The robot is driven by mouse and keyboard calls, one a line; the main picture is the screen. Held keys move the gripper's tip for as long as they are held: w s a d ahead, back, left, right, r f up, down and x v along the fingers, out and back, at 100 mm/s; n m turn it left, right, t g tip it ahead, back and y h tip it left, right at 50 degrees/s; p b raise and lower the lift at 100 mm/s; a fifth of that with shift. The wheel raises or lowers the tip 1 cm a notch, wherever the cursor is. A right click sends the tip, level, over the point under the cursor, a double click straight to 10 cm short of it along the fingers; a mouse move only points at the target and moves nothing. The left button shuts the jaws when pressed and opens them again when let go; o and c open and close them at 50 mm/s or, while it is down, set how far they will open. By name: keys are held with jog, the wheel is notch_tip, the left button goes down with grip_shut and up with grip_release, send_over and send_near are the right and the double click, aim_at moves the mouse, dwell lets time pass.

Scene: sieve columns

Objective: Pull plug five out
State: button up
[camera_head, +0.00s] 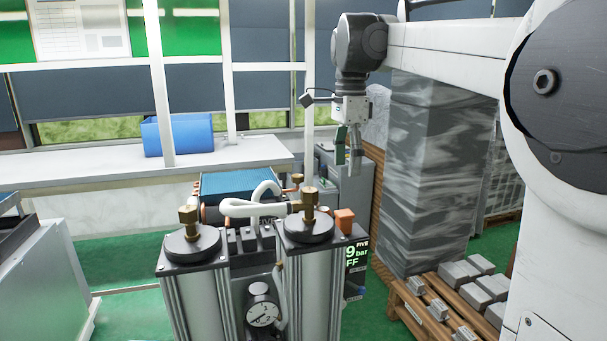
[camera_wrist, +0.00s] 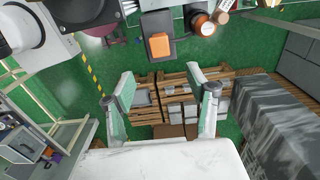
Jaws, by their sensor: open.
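An orange block-shaped plug (camera_head: 344,220) sits at the right side of the twin-column unit, just above a dark display (camera_head: 356,262) marked FIVE. I take it as plug five, though no label shows on the plug itself. It also shows as an orange block (camera_wrist: 159,46) at the upper middle of the wrist view. My gripper (camera_head: 347,160) hangs pointing down, above and apart from the plug in the head view. In the wrist view my gripper's two fingers (camera_wrist: 163,80) are spread wide with nothing between them. How the plug is seated is hidden.
Two metal columns (camera_head: 309,280) carry brass fittings and a white hose (camera_head: 245,208); a gauge (camera_head: 262,313) sits between them. A wrapped grey stack (camera_head: 425,170) stands at right, near a wooden pallet (camera_head: 425,325) with grey blocks. A blue bin (camera_head: 178,135) is on the back bench.

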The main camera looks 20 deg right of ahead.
aim_at(345, 213)
notch_tip(345, 213, down, 14)
jog(key=shift+r+p, duration=0.25)
jog(key=shift+p, duration=0.7)
jog(key=shift+c, duration=0.3)
grip_shut()
